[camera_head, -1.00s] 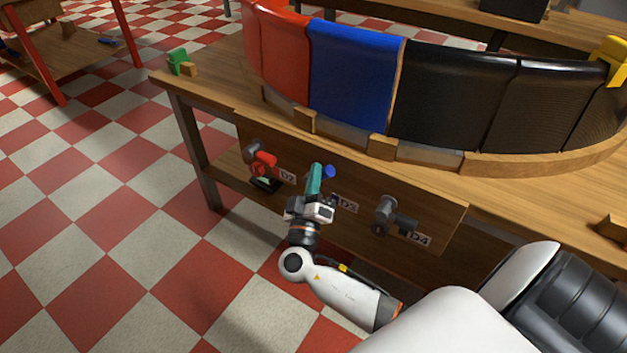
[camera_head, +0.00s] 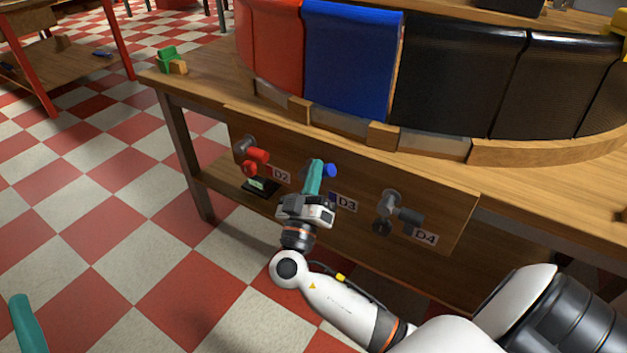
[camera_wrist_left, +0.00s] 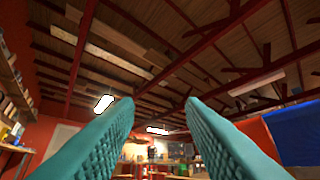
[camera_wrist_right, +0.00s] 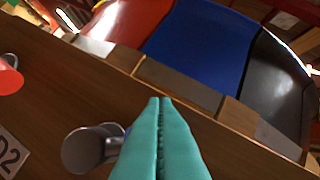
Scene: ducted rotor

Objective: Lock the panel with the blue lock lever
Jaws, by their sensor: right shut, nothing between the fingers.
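The blue panel (camera_head: 352,60) stands upright in the curved row on the table, between a red and a black panel; it also shows in the right wrist view (camera_wrist_right: 205,45). The blue lock lever (camera_head: 331,170) is on the table's front board by the D3 label, mostly hidden behind my right gripper (camera_head: 316,165). In the right wrist view the right fingers (camera_wrist_right: 160,105) are shut together and empty, beside a grey cylindrical mount (camera_wrist_right: 85,150); contact cannot be told. My left gripper (camera_wrist_left: 160,110) is open and empty, away from the table; one finger shows at the head view's lower left.
A red lever (camera_head: 252,160) by D2 and a dark grey lever (camera_head: 400,212) by D4 flank the blue one. Green and yellow blocks (camera_head: 170,62) lie on the table's left corner. The checkered floor left of the table is open.

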